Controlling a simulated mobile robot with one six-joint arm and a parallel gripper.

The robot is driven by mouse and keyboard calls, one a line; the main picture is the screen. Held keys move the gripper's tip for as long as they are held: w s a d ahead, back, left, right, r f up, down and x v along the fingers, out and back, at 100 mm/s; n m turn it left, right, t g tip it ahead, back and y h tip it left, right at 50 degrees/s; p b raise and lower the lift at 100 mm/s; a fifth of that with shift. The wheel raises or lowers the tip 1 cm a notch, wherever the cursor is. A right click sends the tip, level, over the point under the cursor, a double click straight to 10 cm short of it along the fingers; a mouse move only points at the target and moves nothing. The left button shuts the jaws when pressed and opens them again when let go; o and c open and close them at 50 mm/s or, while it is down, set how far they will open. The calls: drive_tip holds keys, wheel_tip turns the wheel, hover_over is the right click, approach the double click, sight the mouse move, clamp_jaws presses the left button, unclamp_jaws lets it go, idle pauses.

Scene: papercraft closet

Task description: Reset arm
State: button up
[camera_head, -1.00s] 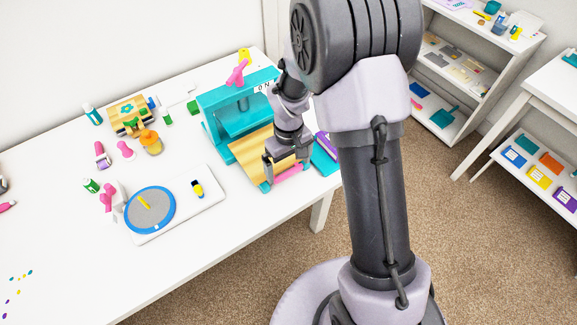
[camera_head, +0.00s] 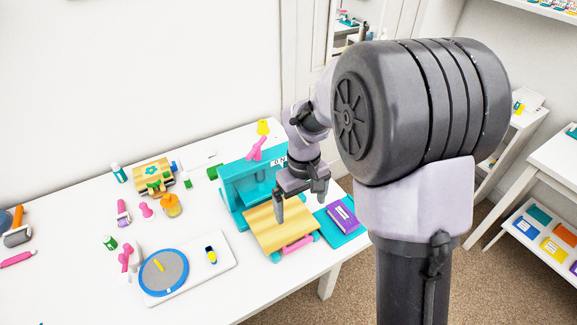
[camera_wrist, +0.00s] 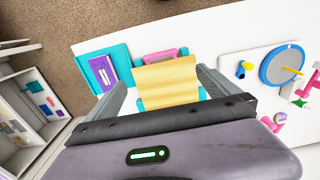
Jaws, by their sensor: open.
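A pink handle (camera_head: 298,244) shows at the board's front edge. The arm reaches in from the right of the head view and hides part of the area behind it.
A purple item (camera_head: 343,217) lies on a teal mat (camera_head: 350,236) right of the press. White shelves are at the right.

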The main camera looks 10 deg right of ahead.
drive_tip(key=s+a+r+m+t+y+b, duration=0.1)
drive_tip(key=s+a+r+m+t+b, duration=0.2)
drive_tip(key=s+r, duration=0.65)
drive_tip(key=s+r+m+t+y+b, duration=0.1)
drive_tip(key=s+m, duration=0.4)
drive_tip(key=s, duration=0.5)
wheel_tip(320, 180, up, 2)
drive_tip(key=shift+s+a+t, duration=0.3)
drive_tip(key=shift+t, duration=0.6)
